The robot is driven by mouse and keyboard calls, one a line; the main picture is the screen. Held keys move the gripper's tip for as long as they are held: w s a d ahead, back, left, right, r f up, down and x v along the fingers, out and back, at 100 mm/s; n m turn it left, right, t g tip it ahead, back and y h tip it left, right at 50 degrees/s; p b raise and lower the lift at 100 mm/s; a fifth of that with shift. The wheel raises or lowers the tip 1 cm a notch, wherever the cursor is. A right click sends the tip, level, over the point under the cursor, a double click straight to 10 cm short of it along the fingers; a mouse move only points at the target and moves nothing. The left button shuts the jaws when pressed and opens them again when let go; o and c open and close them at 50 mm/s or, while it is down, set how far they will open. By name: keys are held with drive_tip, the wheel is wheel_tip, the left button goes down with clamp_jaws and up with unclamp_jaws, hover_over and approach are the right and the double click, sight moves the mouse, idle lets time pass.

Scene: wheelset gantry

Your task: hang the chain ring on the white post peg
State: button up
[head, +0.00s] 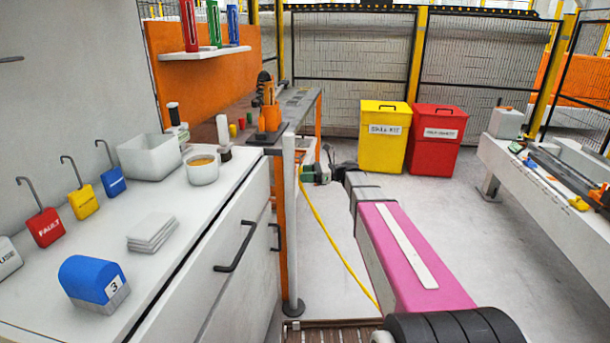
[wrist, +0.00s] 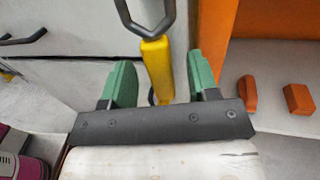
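In the wrist view a dark hexagonal ring with a yellow grip (wrist: 157,65), which I take for the chain ring, stands between the green fingers of my gripper (wrist: 160,85). The fingers are open, with a gap visible on each side of the yellow grip. In the head view my gripper (head: 316,173) is small, just right of the white post (head: 290,225), beside the bench end. A thin yellow line (head: 340,245) runs from there down to the floor. The ring is too small to make out in the head view, and I cannot make out the peg.
A white counter (head: 190,235) with blocks, tags and tubs stands at left. Yellow (head: 383,145) and red (head: 433,150) bins stand at the back. A white bench (head: 550,205) is at right. Orange blocks (wrist: 298,98) lie right of the gripper. Floor between is open.

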drive_tip(key=shift+d, duration=0.1)
drive_tip(key=d, duration=1)
drive_tip(key=s+a+f+n+h, duration=0.2)
drive_tip(key=s+f+n+h, duration=0.5)
drive_tip(key=s+f, duration=0.65)
drive_tip(key=s+d+f+n+t+h, duration=0.1)
drive_tip(key=s+d+f+n+h, duration=0.7)
drive_tip(key=s+n+h, duration=0.1)
drive_tip(key=shift+s+f+n+h, duration=0.15)
drive_tip(key=shift+f+n+h, duration=0.15)
drive_tip(key=shift+n+h, duration=0.5)
drive_tip(key=shift+d, duration=0.1)
drive_tip(key=shift+c, duration=0.3)
